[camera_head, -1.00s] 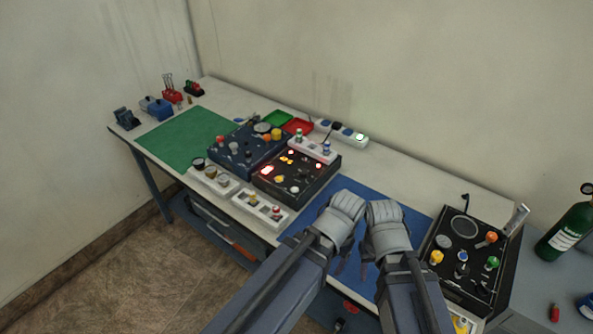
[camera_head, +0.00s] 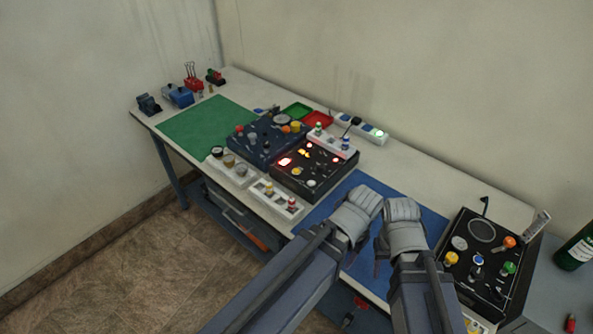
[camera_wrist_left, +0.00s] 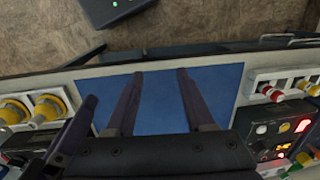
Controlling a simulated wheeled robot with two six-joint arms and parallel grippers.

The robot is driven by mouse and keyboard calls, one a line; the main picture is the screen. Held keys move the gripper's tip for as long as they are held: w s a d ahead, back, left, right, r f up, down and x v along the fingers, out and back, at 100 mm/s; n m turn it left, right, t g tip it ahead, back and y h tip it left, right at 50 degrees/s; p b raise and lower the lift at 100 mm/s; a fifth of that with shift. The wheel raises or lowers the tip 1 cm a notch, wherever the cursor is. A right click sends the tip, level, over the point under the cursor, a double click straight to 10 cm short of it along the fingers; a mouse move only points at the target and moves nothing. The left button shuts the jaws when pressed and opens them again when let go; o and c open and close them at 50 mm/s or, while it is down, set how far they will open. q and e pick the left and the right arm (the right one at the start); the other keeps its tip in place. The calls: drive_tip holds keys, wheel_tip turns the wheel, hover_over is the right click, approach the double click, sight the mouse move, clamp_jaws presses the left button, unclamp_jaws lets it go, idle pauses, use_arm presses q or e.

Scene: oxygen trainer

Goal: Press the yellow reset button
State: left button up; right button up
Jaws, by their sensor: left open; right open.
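Several yellow knobs or buttons show in the head view; no label is readable, so I cannot tell which is the reset button. One yellow button (camera_head: 452,257) is on the black panel (camera_head: 473,284) at the right. Another small yellow one (camera_head: 297,171) is on the black panel with lit red lights (camera_head: 335,183) in the middle. My left gripper (camera_head: 352,245) and right gripper (camera_head: 388,250) are side by side over the blue mat (camera_head: 428,222), between these panels. In the left wrist view, the left fingers (camera_wrist_left: 160,78) are apart and empty above the mat. The right fingertips are mostly hidden.
A dark blue panel (camera_head: 262,150), white strips with knobs (camera_head: 274,201) and a white power strip (camera_head: 362,130) are on the white table. A green mat (camera_head: 203,132) lies clear at the left. A green bottle (camera_head: 578,248) stands at the right edge.

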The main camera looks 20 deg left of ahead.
use_arm(q)
clamp_jaws()
idle(1.4)
